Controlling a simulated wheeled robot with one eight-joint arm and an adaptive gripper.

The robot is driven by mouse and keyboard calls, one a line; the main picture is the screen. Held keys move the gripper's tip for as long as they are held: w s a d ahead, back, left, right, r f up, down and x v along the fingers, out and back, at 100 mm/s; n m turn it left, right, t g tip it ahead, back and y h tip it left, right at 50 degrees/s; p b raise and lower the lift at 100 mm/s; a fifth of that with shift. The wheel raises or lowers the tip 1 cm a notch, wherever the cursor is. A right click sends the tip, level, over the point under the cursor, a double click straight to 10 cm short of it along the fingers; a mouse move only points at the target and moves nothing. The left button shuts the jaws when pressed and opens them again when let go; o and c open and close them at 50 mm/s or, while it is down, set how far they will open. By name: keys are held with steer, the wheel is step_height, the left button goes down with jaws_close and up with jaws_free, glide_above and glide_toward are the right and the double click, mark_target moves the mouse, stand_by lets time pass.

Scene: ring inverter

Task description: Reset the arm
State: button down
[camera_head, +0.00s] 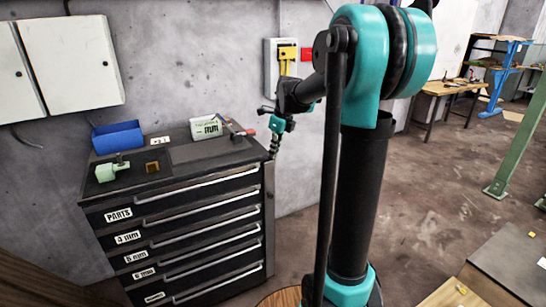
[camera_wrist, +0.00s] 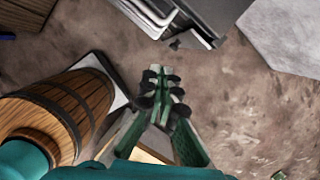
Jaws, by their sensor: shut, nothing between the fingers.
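The brown floor lies beneath the fingertips. My upper arm and its black column fill the middle right of the head view and hide part of the wall and floor.
A dark drawer cabinet (camera_head: 205,232) carries a blue bin (camera_head: 117,137), a pale green part (camera_head: 112,171) and a white RUN sign (camera_head: 207,128). A wall box with a yellow handle (camera_head: 286,62) is behind my forearm. A wooden barrel (camera_wrist: 60,115) shows in the wrist view.

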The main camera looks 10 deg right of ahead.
steer(key=s+d+f+n+t+h, duration=0.1)
steer(key=s+f+n, duration=0.7)
steer(key=s+n, duration=0.5)
steer(key=s+d+f+n+t+h, duration=0.1)
steer(key=s+d+f+n, duration=0.1)
steer(key=s+f+n, duration=0.5)
steer(key=s+n, duration=0.6)
steer(key=s, duration=0.1)
steer(key=shift+s+d+f+n, duration=0.15)
steer(key=shift+d+f+n, duration=0.05)
steer(key=shift+f+n, duration=0.15)
